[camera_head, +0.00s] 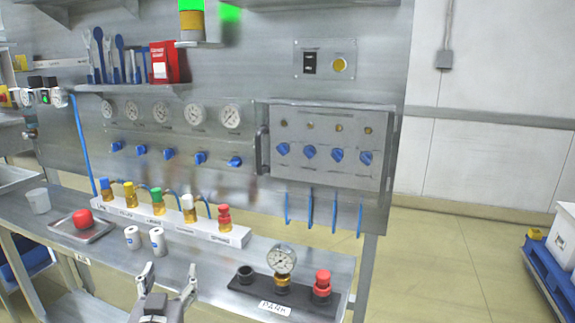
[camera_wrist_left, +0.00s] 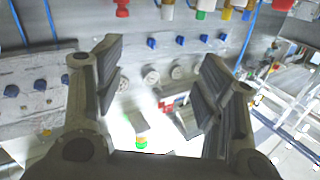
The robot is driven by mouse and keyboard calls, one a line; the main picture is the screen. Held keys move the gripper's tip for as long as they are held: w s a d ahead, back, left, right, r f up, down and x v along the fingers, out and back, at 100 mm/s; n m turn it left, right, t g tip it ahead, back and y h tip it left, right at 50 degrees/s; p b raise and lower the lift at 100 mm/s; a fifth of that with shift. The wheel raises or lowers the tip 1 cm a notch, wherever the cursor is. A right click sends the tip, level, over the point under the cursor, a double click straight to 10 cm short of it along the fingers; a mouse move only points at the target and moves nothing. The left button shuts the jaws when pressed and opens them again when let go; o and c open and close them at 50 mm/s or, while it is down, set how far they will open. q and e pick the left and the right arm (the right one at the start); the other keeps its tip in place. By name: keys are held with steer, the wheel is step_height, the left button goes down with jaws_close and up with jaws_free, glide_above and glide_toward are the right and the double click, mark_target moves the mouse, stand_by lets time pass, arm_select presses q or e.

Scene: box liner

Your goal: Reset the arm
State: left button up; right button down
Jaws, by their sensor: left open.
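My left gripper (camera_head: 171,272) shows at the bottom of the head view, pointing up toward the panel, in front of the bench between two small white cylinders and a black base. Its two fingers are spread apart with nothing between them. In the left wrist view the gripper (camera_wrist_left: 162,65) is also open and empty, with the panel's gauges and blue knobs beyond the fingers, seen tilted. My right gripper is not in view.
A white rail (camera_head: 180,222) holds several coloured valves on the bench. A black base (camera_head: 258,291) labelled PARK carries a gauge (camera_head: 281,260) and a red-capped fitting (camera_head: 322,285). White cylinders (camera_head: 157,240), a tray (camera_head: 98,230) with a red object and a cup (camera_head: 38,201) stand left.

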arm_select(q)
steer(key=s+f+g, duration=0.5)
steer(key=s+f, duration=0.2)
steer(key=f, duration=0.5)
steer(key=s+d+f+m+g+h, duration=0.1)
steer(key=s+f+g+h, duration=0.1)
steer(key=s+f+g, duration=0.65)
steer(key=s+d+f+m+g+h, duration=0.15)
steer(key=s+f, duration=0.45)
steer(key=s, duration=0.8)
step_height(320, 180, down, 23)
steer(key=s+p, duration=0.1)
steer(key=p, duration=0.1)
steer(key=s+a+f+g+p, duration=0.1)
steer(key=s+a+f, duration=0.1)
steer(key=s+f, duration=1.4)
steer(key=shift+s+a+g+y, duration=0.3)
steer(key=shift+s+y, duration=0.05)
steer(key=shift+s, duration=0.55)
